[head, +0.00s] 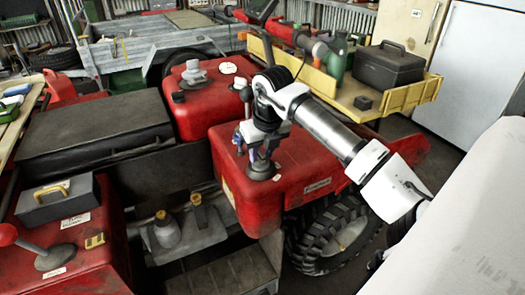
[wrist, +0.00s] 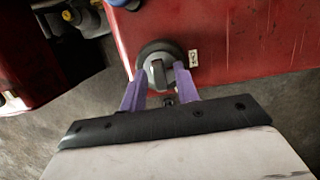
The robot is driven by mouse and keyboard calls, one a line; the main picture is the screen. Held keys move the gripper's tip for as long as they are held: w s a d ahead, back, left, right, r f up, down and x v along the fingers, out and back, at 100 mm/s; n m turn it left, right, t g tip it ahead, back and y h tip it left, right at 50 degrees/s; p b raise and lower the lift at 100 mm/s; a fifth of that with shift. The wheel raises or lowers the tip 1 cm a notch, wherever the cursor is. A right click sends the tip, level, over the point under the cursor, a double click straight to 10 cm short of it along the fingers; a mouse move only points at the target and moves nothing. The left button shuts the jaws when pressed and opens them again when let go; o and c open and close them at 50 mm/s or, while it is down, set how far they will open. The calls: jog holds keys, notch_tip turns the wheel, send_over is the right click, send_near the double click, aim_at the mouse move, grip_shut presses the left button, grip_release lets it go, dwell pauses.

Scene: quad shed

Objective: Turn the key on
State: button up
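In the wrist view a round dark switch (wrist: 142,55) with a grey face sits on a red panel, and a dark upright key grip (wrist: 158,73) stands out from its middle. My gripper (wrist: 160,77) has two purple fingers, spread apart, one on each side of the key grip. A gap seems to show between the fingers and the grip; I cannot tell if either touches the switch's face. In the head view the switch (head: 262,168) is on the red box-shaped body, partly hidden by the end of my arm above it.
A small label (wrist: 193,58) is beside the switch. A second red tank with a grey cap (head: 194,72), a black seat (head: 95,130) and a grey box (head: 58,199) are to the left. A yellow rack (head: 412,96) carrying a dark case (head: 388,68) is behind my arm.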

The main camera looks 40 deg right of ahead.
grip_shut()
